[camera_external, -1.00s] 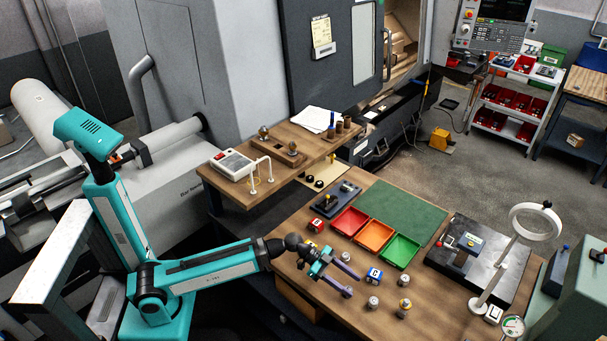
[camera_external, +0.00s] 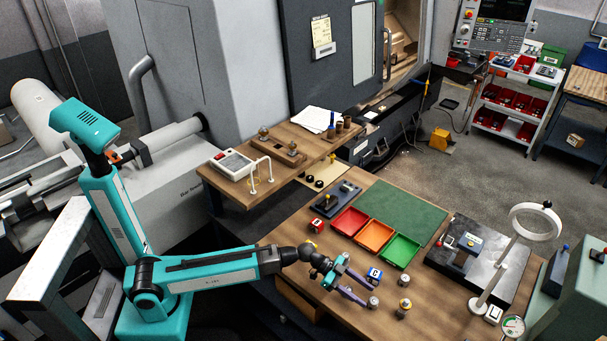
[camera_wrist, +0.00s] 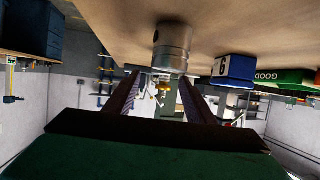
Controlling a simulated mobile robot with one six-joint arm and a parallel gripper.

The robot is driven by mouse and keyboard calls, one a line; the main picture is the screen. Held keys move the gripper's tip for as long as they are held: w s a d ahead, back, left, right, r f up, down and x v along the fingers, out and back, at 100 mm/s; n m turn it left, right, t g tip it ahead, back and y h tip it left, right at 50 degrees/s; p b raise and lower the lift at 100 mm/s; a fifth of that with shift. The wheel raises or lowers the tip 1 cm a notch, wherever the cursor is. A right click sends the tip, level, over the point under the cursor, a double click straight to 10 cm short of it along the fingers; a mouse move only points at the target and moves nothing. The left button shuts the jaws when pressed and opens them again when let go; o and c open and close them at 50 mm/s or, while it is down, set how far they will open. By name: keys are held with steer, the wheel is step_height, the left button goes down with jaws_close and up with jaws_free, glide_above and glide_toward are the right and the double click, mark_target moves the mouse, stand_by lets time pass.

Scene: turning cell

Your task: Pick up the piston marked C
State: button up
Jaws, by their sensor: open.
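A grey metal piston (camera_external: 373,302) stands upright on the wooden bench (camera_external: 440,315). In the wrist view, which is upside down, this piston (camera_wrist: 173,45) shows ahead, about in line with the gap between my fingers. My gripper (camera_external: 367,297) is open and low over the bench, with its fingertips close to the piston. I cannot tell if they touch it or reach around it. A second piston (camera_external: 404,308) with a yellowish top stands to the right. I cannot read a letter C on either piston.
A blue and white block (camera_external: 375,274) stands close behind the piston, and also shows in the wrist view (camera_wrist: 233,68). Red (camera_external: 349,221), orange (camera_external: 374,235) and green (camera_external: 402,251) trays lie farther back. A ring stand (camera_external: 497,273) rises on the right.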

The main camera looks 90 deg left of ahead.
mark_target(373, 301)
steer(key=shift+p+x, duration=0.65)
steer(key=shift+x, duration=0.3)
steer(key=shift+p+x, duration=0.65)
steer(key=shift+x, duration=1)
steer(key=shift+c, duration=0.5)
steer(key=c, duration=1.1)
